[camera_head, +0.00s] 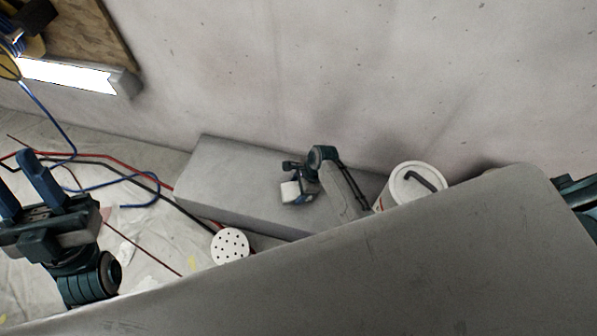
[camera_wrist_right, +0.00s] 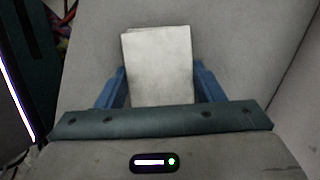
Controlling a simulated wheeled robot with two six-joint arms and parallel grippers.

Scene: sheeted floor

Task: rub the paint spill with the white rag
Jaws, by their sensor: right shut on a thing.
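The white rag (camera_head: 290,191) is a small pale block-like piece, held over the grey box (camera_head: 232,178) near the wall. My right gripper (camera_head: 299,190) is shut on it. In the right wrist view the rag (camera_wrist_right: 160,65) stands out flat between the two blue fingers, with a grey surface behind it. I cannot tell whether the rag touches that surface. My left gripper (camera_head: 24,190) is open and empty at the left, above the sheeted floor. I cannot make out a clear paint spill; the rag and arm hide part of the box.
A white bucket (camera_head: 400,180) with a dark bent handle on its lid stands right of my right arm. A white perforated disc (camera_head: 230,246) lies before the box. Blue cable (camera_head: 135,178) and red cable (camera_head: 100,155) cross the floor at left. The wall (camera_head: 300,70) is close behind.

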